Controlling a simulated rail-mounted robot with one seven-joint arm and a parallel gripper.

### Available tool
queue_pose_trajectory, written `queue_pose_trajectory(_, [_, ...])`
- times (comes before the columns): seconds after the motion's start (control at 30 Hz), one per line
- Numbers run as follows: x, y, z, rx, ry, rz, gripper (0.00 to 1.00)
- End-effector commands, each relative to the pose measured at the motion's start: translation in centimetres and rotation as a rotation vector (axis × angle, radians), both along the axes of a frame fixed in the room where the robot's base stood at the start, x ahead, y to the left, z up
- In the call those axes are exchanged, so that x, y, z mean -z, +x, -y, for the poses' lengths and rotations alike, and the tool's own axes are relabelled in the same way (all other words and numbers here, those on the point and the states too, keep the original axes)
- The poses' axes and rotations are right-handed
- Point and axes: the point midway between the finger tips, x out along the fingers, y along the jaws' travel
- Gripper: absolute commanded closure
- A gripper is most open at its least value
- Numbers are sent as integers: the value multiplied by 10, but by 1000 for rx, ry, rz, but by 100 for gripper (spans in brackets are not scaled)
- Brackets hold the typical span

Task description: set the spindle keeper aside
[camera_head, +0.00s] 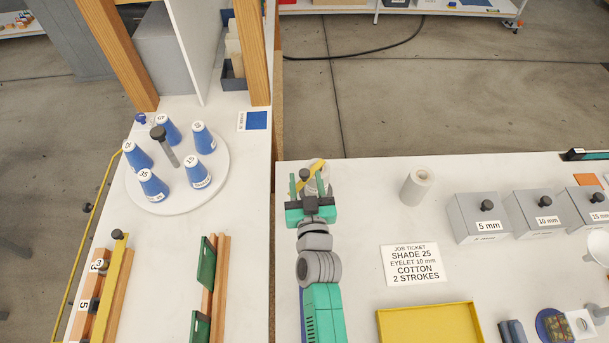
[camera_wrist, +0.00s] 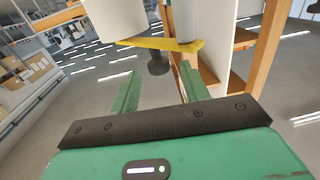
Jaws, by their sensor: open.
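The spindle keeper appears to be a short yellow bar (camera_head: 317,167) with a dark knob, beside a white cylinder at the far edge of the right table. In the wrist view the yellow bar (camera_wrist: 165,44) runs crosswise just beyond my fingertips, with the dark knob (camera_wrist: 158,65) hanging below it. The white cylinder (camera_wrist: 115,17) is above the bar. My gripper (camera_head: 311,186) is open, its green fingers pointing at the keeper. In the wrist view the knob shows between the fingers (camera_wrist: 158,80). I cannot tell whether a finger touches the bar.
A white roll (camera_head: 417,187), the job ticket (camera_head: 412,264), grey eyelet boxes (camera_head: 480,218) and a yellow tray (camera_head: 430,325) are on the right table. Blue cones stand on a round turntable (camera_head: 217,177) at left.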

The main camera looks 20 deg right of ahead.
Motion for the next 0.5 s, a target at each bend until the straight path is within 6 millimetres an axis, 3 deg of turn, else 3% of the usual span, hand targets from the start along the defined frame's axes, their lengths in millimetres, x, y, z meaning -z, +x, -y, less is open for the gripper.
queue_pose_trajectory(0.2, [0,26,8,0,1,1,54])
queue_pose_trajectory(0.5, [-1,29,8,-1,0,0,56])
